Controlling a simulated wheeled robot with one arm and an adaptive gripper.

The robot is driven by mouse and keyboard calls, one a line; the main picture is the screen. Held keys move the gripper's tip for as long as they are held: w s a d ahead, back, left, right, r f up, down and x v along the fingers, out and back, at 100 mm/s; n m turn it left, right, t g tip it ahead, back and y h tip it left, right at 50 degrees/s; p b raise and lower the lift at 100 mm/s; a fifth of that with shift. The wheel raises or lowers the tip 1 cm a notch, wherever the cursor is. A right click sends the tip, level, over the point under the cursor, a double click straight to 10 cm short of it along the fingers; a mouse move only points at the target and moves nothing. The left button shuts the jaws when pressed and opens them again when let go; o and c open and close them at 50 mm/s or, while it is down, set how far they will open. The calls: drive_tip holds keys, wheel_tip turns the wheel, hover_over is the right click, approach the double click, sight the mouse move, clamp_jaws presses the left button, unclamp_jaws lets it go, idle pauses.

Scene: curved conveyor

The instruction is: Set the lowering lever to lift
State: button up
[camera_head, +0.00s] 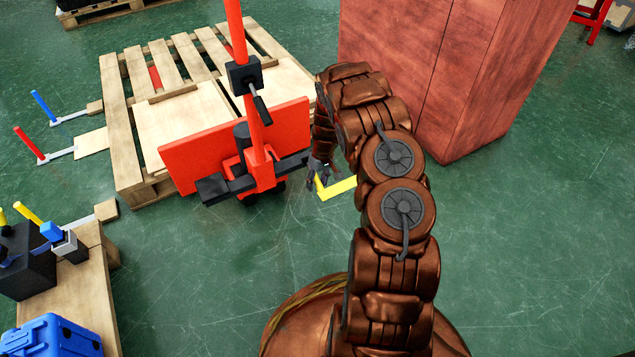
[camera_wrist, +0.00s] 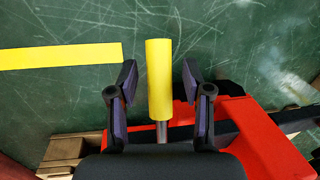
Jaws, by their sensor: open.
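A lever with a yellow cylindrical grip (camera_wrist: 160,78) on a grey rod (camera_wrist: 161,131) shows in the wrist view. My gripper (camera_wrist: 159,82) is open, with one finger on each side of this grip. A gap shows between the grip and each finger. In the head view my gripper (camera_head: 319,170) is low, just right of the red pallet jack (camera_head: 236,145). The jack stands at the pallet's front, with a red upright and a black box with a black handle (camera_head: 246,78). The yellow grip cannot be told apart for sure there. No lift marking is readable.
A wooden pallet (camera_head: 120,120) lies behind the jack. A reddish wooden cabinet (camera_head: 430,60) stands close right of my arm. Yellow floor tape (camera_head: 340,187) lies near my gripper. Blue (camera_head: 42,106) and red (camera_head: 30,145) handles stand at left. The green floor at right is clear.

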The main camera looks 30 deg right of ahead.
clamp_jaws()
idle(0.6)
